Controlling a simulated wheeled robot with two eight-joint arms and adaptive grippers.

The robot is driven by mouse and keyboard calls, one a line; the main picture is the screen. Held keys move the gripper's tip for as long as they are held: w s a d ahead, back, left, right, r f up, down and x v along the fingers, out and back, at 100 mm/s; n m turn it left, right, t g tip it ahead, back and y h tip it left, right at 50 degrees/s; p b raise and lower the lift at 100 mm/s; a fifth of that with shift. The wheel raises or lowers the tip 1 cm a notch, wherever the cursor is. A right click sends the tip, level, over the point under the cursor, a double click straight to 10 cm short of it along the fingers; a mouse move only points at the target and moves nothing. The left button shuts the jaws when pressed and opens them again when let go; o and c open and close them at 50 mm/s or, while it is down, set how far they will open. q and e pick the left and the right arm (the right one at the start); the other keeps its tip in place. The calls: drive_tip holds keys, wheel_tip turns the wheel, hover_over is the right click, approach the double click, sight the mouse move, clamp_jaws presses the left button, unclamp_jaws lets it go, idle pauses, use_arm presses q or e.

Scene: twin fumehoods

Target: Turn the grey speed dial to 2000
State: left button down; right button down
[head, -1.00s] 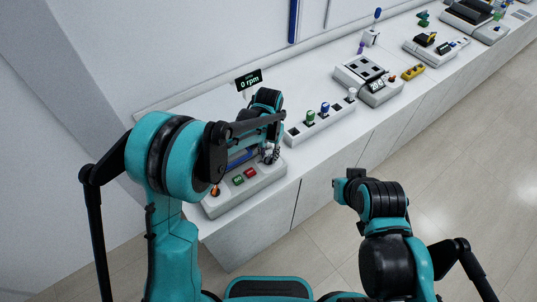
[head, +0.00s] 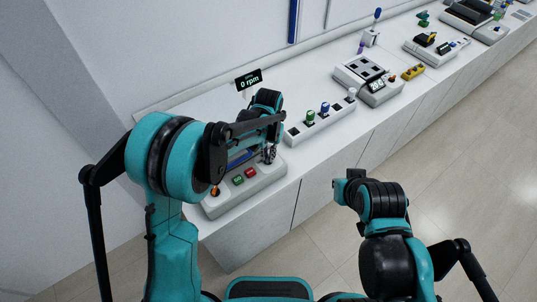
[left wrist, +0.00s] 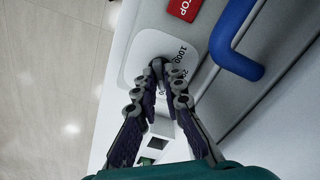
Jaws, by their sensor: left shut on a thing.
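My left gripper (head: 270,154) is at the right end of the grey control box (head: 225,206). In the left wrist view its two fingers (left wrist: 161,76) are shut on the grey speed dial, which they almost wholly hide. The dial's pale scale plate (left wrist: 148,45) shows around the fingertips, with "1000" readable and other numbers partly covered. Which mark the dial points to cannot be told. The black readout (head: 248,80) behind the box shows 0 rpm. My right arm is folded at the lower right, and its fingers do not show.
A green button (head: 238,180) and an orange knob (head: 215,191) are further left on the box.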

sight(268, 157)
use_arm(q)
drive_tip(key=n+b, duration=0.1)
drive_tip(key=n, duration=0.4)
drive_tip(key=shift+b, duration=0.3)
drive_tip(key=n+b, duration=0.1)
drive_tip(key=n, duration=0.4)
drive_tip(key=shift+n, duration=0.3)
drive_tip(key=c, duration=1.6)
unclamp_jaws()
drive_tip(key=shift+r, duration=0.1)
wheel_tip(268, 157, up, 12)
drive_tip(key=shift+f, duration=0.1)
drive_tip(key=shift+s, duration=0.1)
